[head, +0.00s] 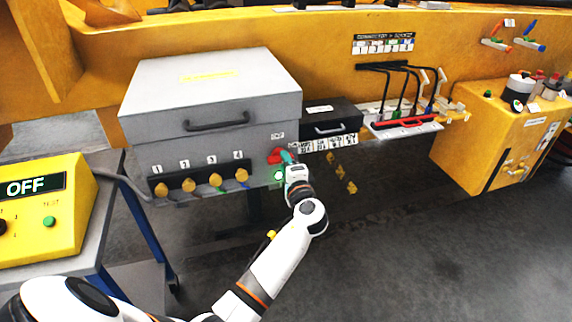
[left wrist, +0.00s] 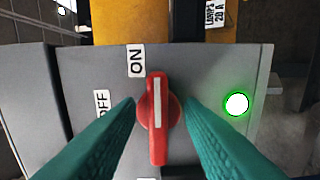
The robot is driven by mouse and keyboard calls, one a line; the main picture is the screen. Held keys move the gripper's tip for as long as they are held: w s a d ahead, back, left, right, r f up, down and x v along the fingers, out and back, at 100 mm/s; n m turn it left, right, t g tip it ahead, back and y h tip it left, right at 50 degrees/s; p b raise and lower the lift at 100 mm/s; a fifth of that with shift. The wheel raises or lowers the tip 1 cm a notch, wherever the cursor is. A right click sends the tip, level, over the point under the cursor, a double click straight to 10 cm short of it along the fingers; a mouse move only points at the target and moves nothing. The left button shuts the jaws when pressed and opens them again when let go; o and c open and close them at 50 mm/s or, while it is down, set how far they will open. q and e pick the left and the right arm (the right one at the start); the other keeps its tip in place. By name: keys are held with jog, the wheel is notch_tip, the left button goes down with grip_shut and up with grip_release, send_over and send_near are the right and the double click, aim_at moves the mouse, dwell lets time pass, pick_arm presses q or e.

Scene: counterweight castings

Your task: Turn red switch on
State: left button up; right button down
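The red switch (left wrist: 158,118) is a rotary knob on the side of a grey box (head: 215,97). In the left wrist view its handle stands vertical, with the white mark at the upper end, towards the ON label (left wrist: 136,60). The OFF label (left wrist: 102,103) is to its left. A round green light (left wrist: 237,104) beside it is lit. My left gripper (left wrist: 160,103) is open, its teal fingers on either side of the knob with small gaps visible. In the head view the left gripper (head: 287,160) is at the red switch (head: 274,156), partly covering it. My right gripper is out of view.
A row of numbered yellow knobs (head: 201,182) lies left of the switch. A yellow box with an OFF display (head: 38,186) stands on a table at left. A dark case (head: 330,118) and a cable rack (head: 405,128) are to the right. The floor at right is clear.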

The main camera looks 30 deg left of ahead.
pick_arm(q)
jog(key=b+v, duration=0.2)
jog(key=v, duration=1)
jog(key=shift+b, duration=0.3)
jog(key=shift+w, duration=0.1)
